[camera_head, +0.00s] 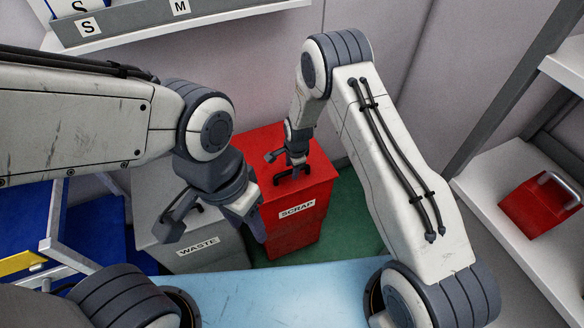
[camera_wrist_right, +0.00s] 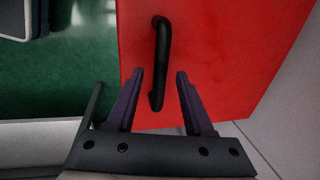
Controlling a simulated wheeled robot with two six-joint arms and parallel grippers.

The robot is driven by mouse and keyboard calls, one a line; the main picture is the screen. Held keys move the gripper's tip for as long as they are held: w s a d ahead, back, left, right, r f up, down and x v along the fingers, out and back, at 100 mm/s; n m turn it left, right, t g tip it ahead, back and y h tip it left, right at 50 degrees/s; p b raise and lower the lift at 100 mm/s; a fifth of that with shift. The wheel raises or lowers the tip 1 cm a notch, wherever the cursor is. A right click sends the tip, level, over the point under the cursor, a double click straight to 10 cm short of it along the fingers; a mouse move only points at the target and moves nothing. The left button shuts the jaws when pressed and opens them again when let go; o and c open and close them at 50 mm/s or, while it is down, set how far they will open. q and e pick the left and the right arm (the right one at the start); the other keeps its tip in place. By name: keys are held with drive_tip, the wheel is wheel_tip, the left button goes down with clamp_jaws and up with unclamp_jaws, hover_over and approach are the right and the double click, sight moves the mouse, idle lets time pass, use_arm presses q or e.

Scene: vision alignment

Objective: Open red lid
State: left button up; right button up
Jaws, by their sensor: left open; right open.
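The red SCRAP bin (camera_head: 305,225) stands on the floor, its red lid (camera_head: 318,172) closed on top. The lid also fills most of the right wrist view (camera_wrist_right: 225,50), with a black bar handle (camera_wrist_right: 160,50) on it. My right gripper (camera_head: 290,172) is over the lid, open. In the right wrist view its fingertips (camera_wrist_right: 160,72) lie on either side of the handle's line; contact cannot be told. My left gripper (camera_head: 214,232) is open and empty, in front of the grey WASTE bin (camera_head: 205,256) in the picture.
The WASTE bin stands left of the red bin. A light blue surface (camera_head: 270,290) lies in front. A white shelf (camera_head: 490,190) at the right holds a red box (camera_head: 535,205) with a metal handle. Green floor (camera_head: 345,215) shows right of the SCRAP bin.

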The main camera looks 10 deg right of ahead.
drive_tip(key=shift+f, duration=0.25)
drive_tip(key=shift+w, duration=0.1)
clamp_jaws()
idle(1.2)
